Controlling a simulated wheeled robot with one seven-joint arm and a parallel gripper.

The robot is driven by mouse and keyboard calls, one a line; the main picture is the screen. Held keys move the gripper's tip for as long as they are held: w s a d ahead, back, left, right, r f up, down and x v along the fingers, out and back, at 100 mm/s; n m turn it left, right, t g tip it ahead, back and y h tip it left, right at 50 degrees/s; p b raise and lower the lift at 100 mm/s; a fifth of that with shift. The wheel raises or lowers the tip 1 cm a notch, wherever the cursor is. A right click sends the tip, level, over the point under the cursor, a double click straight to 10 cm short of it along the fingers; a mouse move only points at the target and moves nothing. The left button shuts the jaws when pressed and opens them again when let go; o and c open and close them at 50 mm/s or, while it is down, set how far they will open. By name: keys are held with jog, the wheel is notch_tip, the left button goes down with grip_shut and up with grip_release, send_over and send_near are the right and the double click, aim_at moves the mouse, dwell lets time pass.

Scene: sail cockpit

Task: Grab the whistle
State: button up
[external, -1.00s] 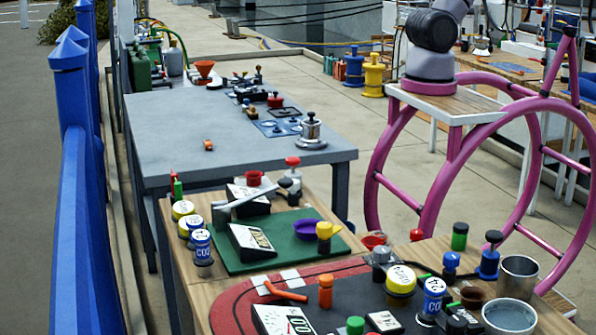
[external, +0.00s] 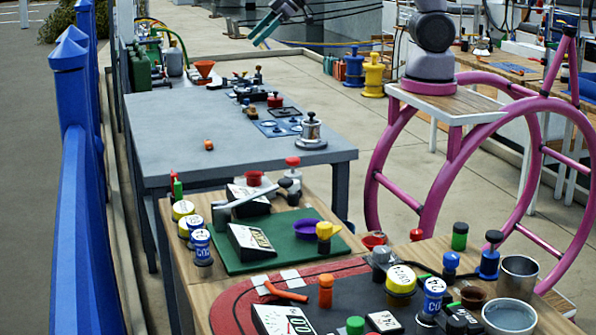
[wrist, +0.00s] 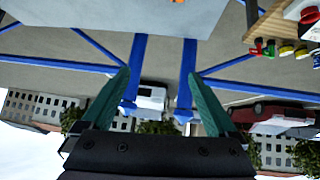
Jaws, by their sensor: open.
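A small orange object (external: 208,145), which may be the whistle, lies alone on the grey table (external: 160,125) near its front middle. It is too small to make out for certain. My gripper (external: 264,30) shows at the top of the external view, high up and beyond the table's right side, well apart from the orange object. In the wrist view my gripper (wrist: 158,76) has its two green fingers spread wide with nothing between them. A sliver of something orange (wrist: 178,1) shows at the top edge of that view.
The table around the orange object is clear. A blue railing (external: 72,200) runs along the left. The nearer wooden tables are crowded.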

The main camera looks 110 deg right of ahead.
jog(key=w+d+f+n+t+y, duration=0.1)
jog(key=w+d+f, duration=0.15)
jog(key=f, duration=0.45)
jog(key=w+d+f+n+y, duration=0.1)
jog(key=w+f, duration=0.2)
jog(key=f, duration=0.4)
jog(key=n+t+y, duration=0.1)
jog(key=t+y, duration=0.1)
send_near(215, 147)
jog(key=x, duration=0.3)
jog(key=r+x, duration=0.1)
jog(key=x, duration=0.2)
jog(key=w+r+x, duration=0.1)
jog(key=x, duration=0.1)
jog(key=shift+w+a+f, duration=0.1)
jog(key=shift+w+f, duration=0.15)
jog(key=shift+w, duration=0.1)
jog(key=c, duration=1.4)
